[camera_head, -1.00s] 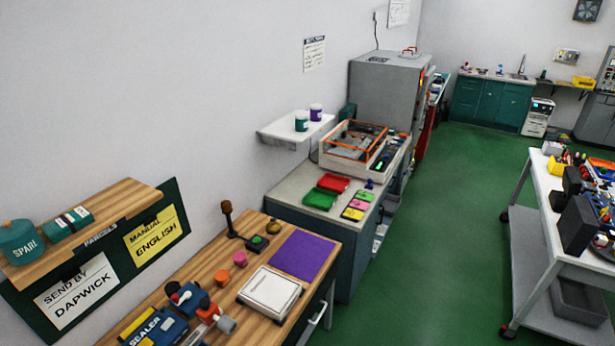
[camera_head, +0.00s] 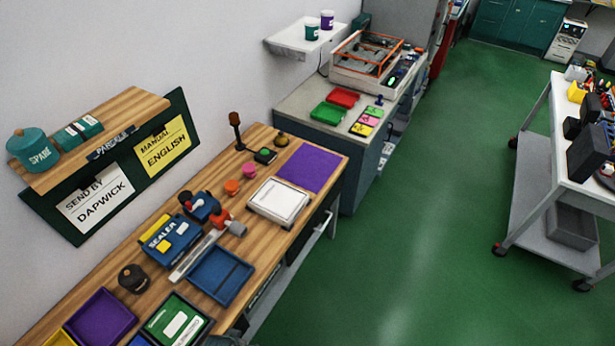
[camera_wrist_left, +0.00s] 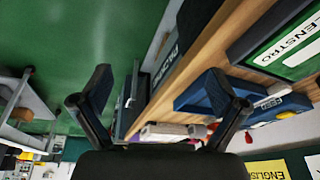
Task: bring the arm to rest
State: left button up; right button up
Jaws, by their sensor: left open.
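My left gripper (camera_wrist_left: 160,98) shows in the left wrist view with its two dark fingers spread wide and nothing between them. I cannot tell how far the fingers are from the bench. In the head view my left gripper is not clearly seen. My right gripper is in neither view.
The wooden bench (camera_head: 262,217) holds a blue tray (camera_head: 220,277), a blue sealer (camera_head: 170,240), a green box (camera_head: 178,322), a purple tray (camera_head: 100,318) and a white scale (camera_head: 279,201). A trolley (camera_head: 548,150) stands at right. The green floor (camera_head: 430,200) between is clear.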

pick_arm(q)
jog(key=s+f+g+b, duration=0.1)
jog(key=s+f+b, duration=0.2)
jog(key=f, duration=1.3)
jog(key=s+f+b, duration=0.2)
jog(key=f, duration=1.3)
jog(key=s+a+f+g+b, duration=0.1)
jog(key=s+a+f+b, duration=0.2)
jog(key=s+f, duration=1.2)
jog(key=shift+s+a+f, duration=0.15)
jog(key=shift+a+f, duration=0.05)
